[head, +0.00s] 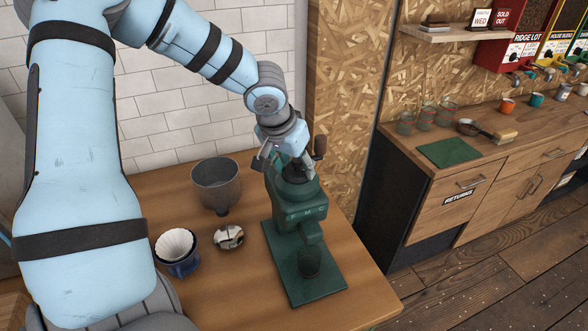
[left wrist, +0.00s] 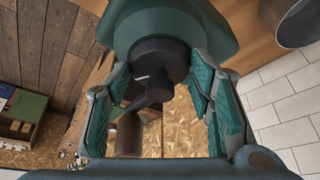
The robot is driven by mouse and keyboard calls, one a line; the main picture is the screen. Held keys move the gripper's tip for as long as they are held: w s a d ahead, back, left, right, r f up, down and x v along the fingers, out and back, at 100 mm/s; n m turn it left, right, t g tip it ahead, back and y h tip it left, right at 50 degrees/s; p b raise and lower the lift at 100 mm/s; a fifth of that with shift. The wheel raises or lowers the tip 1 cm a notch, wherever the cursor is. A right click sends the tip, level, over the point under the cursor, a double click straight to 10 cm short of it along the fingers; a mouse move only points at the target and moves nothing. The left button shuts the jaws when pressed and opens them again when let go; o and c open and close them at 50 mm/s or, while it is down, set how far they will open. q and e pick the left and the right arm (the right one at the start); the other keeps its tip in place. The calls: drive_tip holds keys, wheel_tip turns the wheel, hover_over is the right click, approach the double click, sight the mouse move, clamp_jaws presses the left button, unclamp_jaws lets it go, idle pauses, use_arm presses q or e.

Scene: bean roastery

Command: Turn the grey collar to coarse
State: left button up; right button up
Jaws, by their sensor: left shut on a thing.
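The green grinder (head: 300,212) stands on the wooden counter, with letters F, M and C on its front. Its dark grey collar (head: 295,178) is at the top, partly hidden by my left gripper (head: 289,163). In the left wrist view the collar (left wrist: 158,62) lies between the two teal fingers of my left gripper (left wrist: 160,88), which is shut on it. A crank with a brown knob (left wrist: 129,135) shows beyond the collar, and the knob (head: 320,146) also shows in the head view. I cannot read which letter the collar is set to. My right gripper is not in view.
A grey hopper (head: 216,184), a white ribbed dripper (head: 175,244) on a blue cup and a small round dish (head: 229,237) stand left of the grinder. A small cup (head: 309,263) sits on the grinder's base. A second counter (head: 425,163) stands at right.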

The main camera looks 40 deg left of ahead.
use_arm(q)
drive_tip(key=o, duration=0.9)
drive_tip(key=shift+f, duration=0.15)
drive_tip(key=o, duration=0.3)
drive_tip(key=v, duration=1.2)
drive_tip(key=shift+w, duration=0.2)
